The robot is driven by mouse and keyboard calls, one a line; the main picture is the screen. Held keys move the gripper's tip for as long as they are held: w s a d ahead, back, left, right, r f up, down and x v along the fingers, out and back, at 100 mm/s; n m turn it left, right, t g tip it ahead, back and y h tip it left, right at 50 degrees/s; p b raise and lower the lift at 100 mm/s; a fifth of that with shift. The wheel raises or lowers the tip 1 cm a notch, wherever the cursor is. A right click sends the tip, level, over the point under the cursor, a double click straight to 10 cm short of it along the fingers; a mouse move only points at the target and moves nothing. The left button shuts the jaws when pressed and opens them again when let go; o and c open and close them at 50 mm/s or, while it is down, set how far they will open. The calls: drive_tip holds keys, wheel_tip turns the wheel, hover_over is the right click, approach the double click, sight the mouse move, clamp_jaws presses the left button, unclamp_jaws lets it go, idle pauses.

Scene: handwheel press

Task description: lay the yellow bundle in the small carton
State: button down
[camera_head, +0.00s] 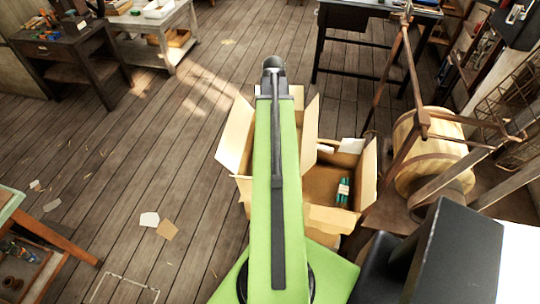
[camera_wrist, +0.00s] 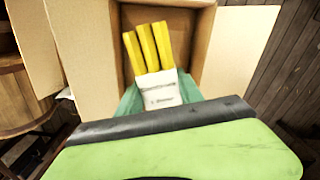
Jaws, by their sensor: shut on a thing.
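The yellow bundle (camera_wrist: 149,46) is several yellow sticks with a white labelled wrapper in the wrist view. My gripper (camera_wrist: 160,92) is shut on its wrapped end, with green fingers at both sides. The sticks point away from my gripper, over the inside of an open carton (camera_wrist: 85,60). I cannot tell how high the bundle is above the carton floor. In the head view, an open carton (camera_head: 235,147) stands partly behind my green arm. A second open carton (camera_head: 367,180) to its right holds a teal bundle (camera_head: 343,191). My gripper and the yellow bundle are hidden there.
A wooden drum (camera_head: 425,150) on a frame stands close right of the cartons. A dark table (camera_head: 350,15) stands behind, and workbenches (camera_head: 75,50) stand at the back left. The plank floor left of the cartons is mostly clear, with some scraps (camera_head: 150,219).

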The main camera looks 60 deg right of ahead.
drive_tip(key=f+n+b, duration=0.5)
drive_tip(key=f+b, duration=0.2)
drive_tip(key=f+n+b, duration=0.5)
drive_tip(key=f+b, duration=0.2)
drive_tip(key=f+n+b, duration=0.4)
drive_tip(key=f+b, duration=0.3)
drive_tip(key=shift+s+d+f+n, duration=0.1)
drive_tip(key=shift+s+d+n, duration=0.1)
drive_tip(key=shift+s+n, duration=0.15)
drive_tip(key=c, duration=0.8)
unclamp_jaws()
drive_tip(key=shift+o, duration=0.2)
wheel_tip(320, 180, up, 13)
drive_tip(key=p, duration=1.3)
drive_tip(key=shift+r, duration=0.2)
